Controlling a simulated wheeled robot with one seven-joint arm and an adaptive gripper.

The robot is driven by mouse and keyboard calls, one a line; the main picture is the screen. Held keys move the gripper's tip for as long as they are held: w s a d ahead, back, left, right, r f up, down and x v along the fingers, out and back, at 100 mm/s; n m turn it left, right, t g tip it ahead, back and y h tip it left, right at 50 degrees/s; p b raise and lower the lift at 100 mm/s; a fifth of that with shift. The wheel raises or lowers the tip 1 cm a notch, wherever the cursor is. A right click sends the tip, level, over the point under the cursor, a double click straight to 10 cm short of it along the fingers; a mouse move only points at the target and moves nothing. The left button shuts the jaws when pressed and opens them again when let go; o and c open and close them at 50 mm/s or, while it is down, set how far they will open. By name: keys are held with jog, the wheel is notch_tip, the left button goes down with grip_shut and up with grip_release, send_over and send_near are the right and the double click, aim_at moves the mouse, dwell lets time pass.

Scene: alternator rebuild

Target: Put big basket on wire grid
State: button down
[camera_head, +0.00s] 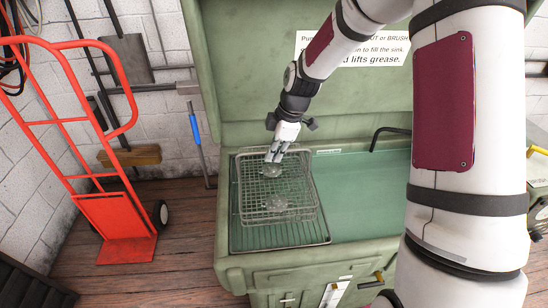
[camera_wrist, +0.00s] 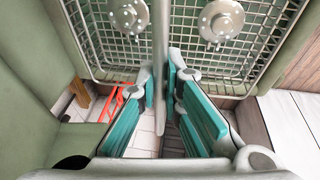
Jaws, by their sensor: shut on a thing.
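The big basket (camera_head: 250,208) is a wire mesh basket with round metal parts (camera_head: 274,204) inside it. In the head view it is over the wire grid (camera_head: 245,240), a flat rack on the left of the green sink. I cannot tell whether the basket touches the grid. My gripper (camera_head: 276,152) is at the basket's far side, pointing down. In the wrist view my gripper (camera_wrist: 166,85) has its teal-padded fingers closed around a thin upright metal piece of the basket (camera_wrist: 168,48). The grid is partly hidden under the basket.
The green parts washer (camera_head: 240,105) has a raised back panel with a sign (camera_head: 375,50). A black faucet (camera_head: 388,135) stands behind the open sink area (camera_head: 365,200) at right. A red hand truck (camera_head: 108,205) is at left.

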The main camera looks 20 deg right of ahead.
jog(key=shift+f, duration=1.1)
jog(key=c, duration=1.7)
grip_release()
jog(key=v, duration=1.2)
jog(key=s+a+r+m+t+h, duration=0.25)
jog(key=s+r+m, duration=0.55)
jog(key=s+r, duration=0.5)
jog(key=s+m, duration=0.2)
jog(key=s, duration=0.3)
jog(key=s+m, duration=0.3)
jog(key=s, duration=0.2)
jog(key=s+r+m+t, duration=0.1)
jog(key=s+m, duration=0.2)
jog(key=s, duration=0.2)
jog(key=shift+s+r, duration=0.1)
